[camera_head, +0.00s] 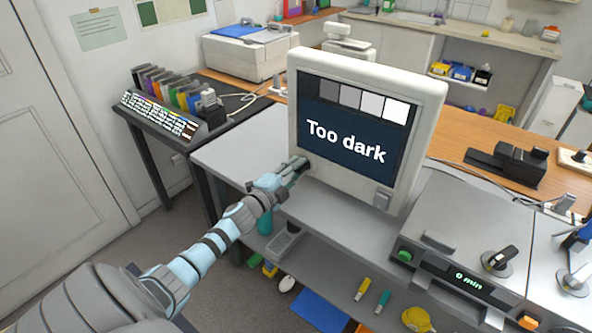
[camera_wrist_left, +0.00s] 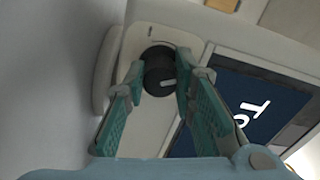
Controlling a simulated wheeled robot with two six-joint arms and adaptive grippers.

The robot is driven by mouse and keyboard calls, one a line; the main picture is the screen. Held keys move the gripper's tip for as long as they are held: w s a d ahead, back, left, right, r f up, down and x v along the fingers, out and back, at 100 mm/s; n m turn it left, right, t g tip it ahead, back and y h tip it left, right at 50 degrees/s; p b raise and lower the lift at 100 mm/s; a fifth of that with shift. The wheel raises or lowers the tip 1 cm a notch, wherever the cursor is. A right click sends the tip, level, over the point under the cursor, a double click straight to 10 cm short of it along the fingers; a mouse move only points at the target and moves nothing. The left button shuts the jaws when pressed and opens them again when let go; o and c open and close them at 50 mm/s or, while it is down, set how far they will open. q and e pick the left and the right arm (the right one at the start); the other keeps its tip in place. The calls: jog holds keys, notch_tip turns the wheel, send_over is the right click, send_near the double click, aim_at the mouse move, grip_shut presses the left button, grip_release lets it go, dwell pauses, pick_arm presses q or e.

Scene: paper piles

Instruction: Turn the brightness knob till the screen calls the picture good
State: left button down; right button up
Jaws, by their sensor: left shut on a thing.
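The screen (camera_head: 345,135) stands on the grey table and reads "Too dark" below a row of grey to white patches. Part of it also shows in the left wrist view (camera_wrist_left: 262,108). The brightness knob (camera_wrist_left: 159,72) is black with a pale pointer mark and sits on the light panel beside the screen. My left gripper (camera_head: 299,165) reaches the lower left corner of the monitor. In the left wrist view its teal fingers (camera_wrist_left: 158,88) stand on both sides of the knob, shut on it. In the head view the gripper hides the knob. My right gripper is not in view.
Right of the monitor stands a grey device (camera_head: 455,245) with a "0 min" display and a dark knob (camera_head: 500,260). A rack of coloured folders (camera_head: 175,90) is at the left back. A lower shelf holds pens and a blue sheet (camera_head: 318,310).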

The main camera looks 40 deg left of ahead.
pick_arm(q)
jog(key=shift+f, duration=0.15)
jog(key=c, duration=1.3)
grip_release()
jog(key=shift+c, duration=0.2)
